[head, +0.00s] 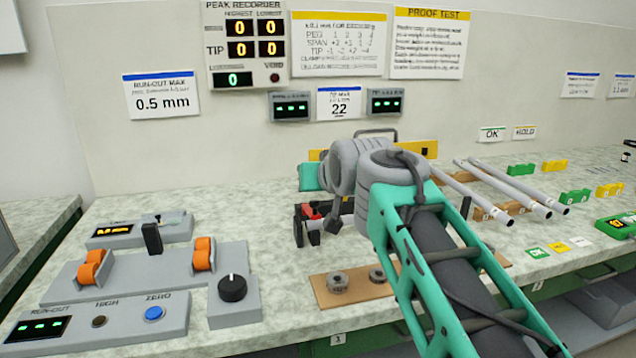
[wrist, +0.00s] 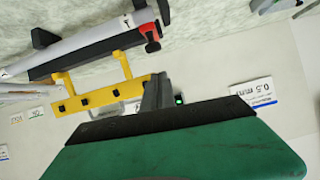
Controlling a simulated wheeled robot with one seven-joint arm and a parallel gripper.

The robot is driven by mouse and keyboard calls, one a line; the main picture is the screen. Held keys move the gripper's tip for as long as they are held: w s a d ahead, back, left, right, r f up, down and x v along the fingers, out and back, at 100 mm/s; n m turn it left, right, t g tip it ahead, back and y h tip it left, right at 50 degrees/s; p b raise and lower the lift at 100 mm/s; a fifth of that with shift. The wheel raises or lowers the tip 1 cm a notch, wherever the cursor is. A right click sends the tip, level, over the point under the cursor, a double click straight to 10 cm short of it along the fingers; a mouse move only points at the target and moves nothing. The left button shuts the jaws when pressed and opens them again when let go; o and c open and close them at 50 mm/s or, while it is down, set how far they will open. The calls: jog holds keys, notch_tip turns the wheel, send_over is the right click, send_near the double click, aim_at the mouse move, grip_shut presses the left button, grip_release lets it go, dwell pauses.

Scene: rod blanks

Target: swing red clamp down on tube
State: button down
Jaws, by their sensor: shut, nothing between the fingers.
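The red clamp (head: 316,212) sits at the left end of the fixture behind my arm in the head view, with black parts around it. In the wrist view the red clamp (wrist: 152,36) is at the right end of a pale tube (wrist: 88,40). Whether it bears on the tube I cannot tell. My gripper (wrist: 158,92) is shut and empty, its grey fingers pointing up in the wrist view, below the clamp and apart from it in the picture. In the head view my arm hides the fingers and most of the tube.
A yellow bracket (wrist: 98,98) stands beside the tube, close to my fingers in the wrist view. Loose tubes (head: 505,190) lie at the right.

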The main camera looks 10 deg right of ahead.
jog(key=r+p, duration=0.2)
jog(key=r, duration=0.1)
jog(key=r+p, duration=0.1)
jog(key=shift+w+d+r, duration=0.1)
jog(key=shift+w+r, duration=0.1)
jog(key=shift+w, duration=0.15)
jog(key=f+b+v, duration=0.1)
jog(key=b+v, duration=0.1)
jog(key=v, duration=0.7)
jog(key=shift+s, duration=0.55)
